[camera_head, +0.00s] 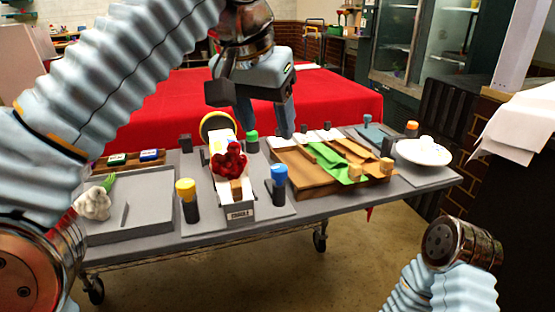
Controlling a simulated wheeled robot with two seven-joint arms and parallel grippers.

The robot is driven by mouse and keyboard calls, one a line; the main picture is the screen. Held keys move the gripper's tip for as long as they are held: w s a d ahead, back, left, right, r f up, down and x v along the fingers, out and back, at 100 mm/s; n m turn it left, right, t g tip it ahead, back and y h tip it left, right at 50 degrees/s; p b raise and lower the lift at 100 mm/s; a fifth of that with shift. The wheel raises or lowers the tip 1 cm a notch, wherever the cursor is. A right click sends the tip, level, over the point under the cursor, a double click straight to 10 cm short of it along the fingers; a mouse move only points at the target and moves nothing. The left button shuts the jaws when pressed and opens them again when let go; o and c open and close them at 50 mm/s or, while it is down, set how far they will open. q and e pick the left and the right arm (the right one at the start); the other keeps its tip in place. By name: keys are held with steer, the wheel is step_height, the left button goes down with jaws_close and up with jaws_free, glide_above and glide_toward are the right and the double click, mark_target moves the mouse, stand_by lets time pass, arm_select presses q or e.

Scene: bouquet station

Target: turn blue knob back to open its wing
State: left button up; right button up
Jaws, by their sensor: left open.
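The blue knob (279,173) tops a dark post just right of the front of a narrow white holder (240,205). A bunch of red flowers (231,160) lies in that holder. I cannot tell which part is the blue knob's wing or how far it stands open. My left gripper (267,124) points down with its two fingers apart, beyond the blue knob and above the table's rear part.
A yellow knob (185,188) stands left of the holder, a green knob (252,137) behind it. Brown and green sheets (325,160) lie on the right of the grey table. A grey tray (150,222) with white flowers (93,203) is left; a white plate (424,154) is right.

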mark_target(279, 168)
arm_select(q)
steer(key=x, duration=1)
steer(key=shift+f, duration=0.3)
steer(key=shift+c, duration=0.4)
steer(key=c, duration=1)
